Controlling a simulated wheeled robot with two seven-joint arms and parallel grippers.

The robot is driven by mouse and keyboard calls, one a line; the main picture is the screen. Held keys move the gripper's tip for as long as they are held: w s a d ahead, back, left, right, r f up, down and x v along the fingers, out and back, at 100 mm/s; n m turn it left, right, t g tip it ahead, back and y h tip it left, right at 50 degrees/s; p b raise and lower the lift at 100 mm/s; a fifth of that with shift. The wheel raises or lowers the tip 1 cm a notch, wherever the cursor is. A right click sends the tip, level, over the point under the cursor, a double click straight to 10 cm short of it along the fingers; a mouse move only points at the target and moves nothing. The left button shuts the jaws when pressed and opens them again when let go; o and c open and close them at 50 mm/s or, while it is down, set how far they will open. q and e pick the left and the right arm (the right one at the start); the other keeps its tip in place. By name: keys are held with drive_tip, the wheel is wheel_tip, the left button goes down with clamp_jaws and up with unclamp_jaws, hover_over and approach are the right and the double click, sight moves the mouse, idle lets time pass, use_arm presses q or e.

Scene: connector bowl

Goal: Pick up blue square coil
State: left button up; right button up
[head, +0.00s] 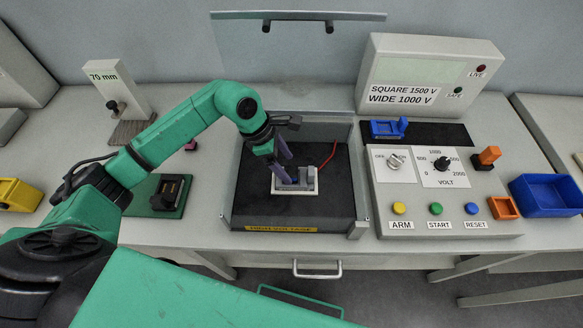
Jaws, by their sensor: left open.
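A blue block-like part with a raised piece (389,129), which looks like the blue square coil, lies on a black pad behind the control panel. Whether the fingers touch the fixture I cannot tell. My right gripper is not in view.
The control panel (440,215) has knobs and buttons. A blue bin (545,196) stands at the right, a green-based fixture (160,196) at the left.

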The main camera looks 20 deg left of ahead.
sight(292, 171)
use_arm(q)
drive_tip(key=shift+x, duration=1.1)
drive_tip(key=shift+s, duration=0.15)
clamp_jaws()
